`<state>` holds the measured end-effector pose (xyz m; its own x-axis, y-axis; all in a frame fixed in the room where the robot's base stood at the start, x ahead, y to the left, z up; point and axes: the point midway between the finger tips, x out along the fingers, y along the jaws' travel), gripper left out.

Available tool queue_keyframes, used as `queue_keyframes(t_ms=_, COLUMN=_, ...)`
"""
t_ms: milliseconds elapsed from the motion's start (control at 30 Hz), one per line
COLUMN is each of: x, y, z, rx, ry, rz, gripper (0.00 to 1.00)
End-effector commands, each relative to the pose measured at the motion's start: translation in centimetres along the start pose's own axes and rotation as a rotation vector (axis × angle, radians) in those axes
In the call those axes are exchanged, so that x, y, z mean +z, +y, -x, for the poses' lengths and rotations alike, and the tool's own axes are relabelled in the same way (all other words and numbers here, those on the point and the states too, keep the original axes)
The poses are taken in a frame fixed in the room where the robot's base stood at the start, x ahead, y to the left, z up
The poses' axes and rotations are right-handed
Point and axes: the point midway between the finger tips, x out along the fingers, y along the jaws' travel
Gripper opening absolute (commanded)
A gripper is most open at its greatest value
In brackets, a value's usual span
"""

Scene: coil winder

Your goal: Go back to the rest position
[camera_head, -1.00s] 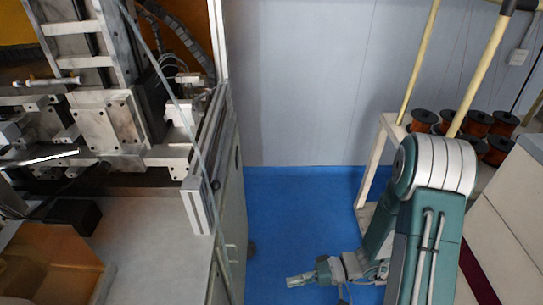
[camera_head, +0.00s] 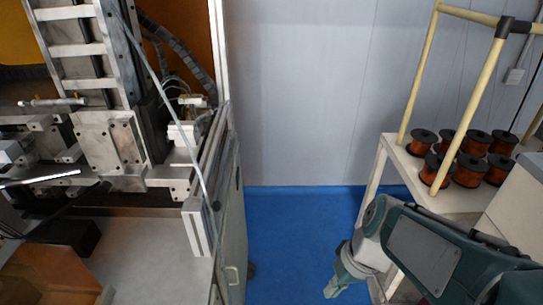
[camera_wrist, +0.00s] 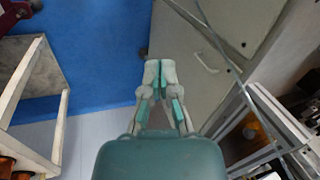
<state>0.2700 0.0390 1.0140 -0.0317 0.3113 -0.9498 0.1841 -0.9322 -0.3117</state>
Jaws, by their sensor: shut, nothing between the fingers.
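My gripper (camera_head: 334,288) shows low in the head view, over the blue floor between the winder and the shelf cart. In the wrist view my gripper (camera_wrist: 159,72) points up the picture with its two fingers together. It is shut and holds nothing. The cabinet side of the coil winder (camera_wrist: 200,75) shows beyond and to the right of the fingertips. My arm is folded low at the right of the head view.
The coil winder (camera_head: 113,145) fills the left. A cream shelf cart (camera_head: 399,163) with several copper wire spools (camera_head: 468,171) stands at the right. Its shelf edge (camera_wrist: 58,130) shows at left in the wrist view. Blue floor (camera_head: 290,225) between them is clear.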

Motion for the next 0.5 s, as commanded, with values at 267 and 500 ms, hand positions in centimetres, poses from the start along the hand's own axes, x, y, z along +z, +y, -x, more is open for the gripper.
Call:
queue_keyframes(t_ms=267, x=1.3, y=0.2, z=5.8, rx=0.245, ry=0.273, rz=-0.052, gripper=0.0)
queue_keyframes(t_ms=500, x=2.3, y=0.3, z=9.3, rx=0.349, ry=0.464, rz=-0.099, gripper=0.0)
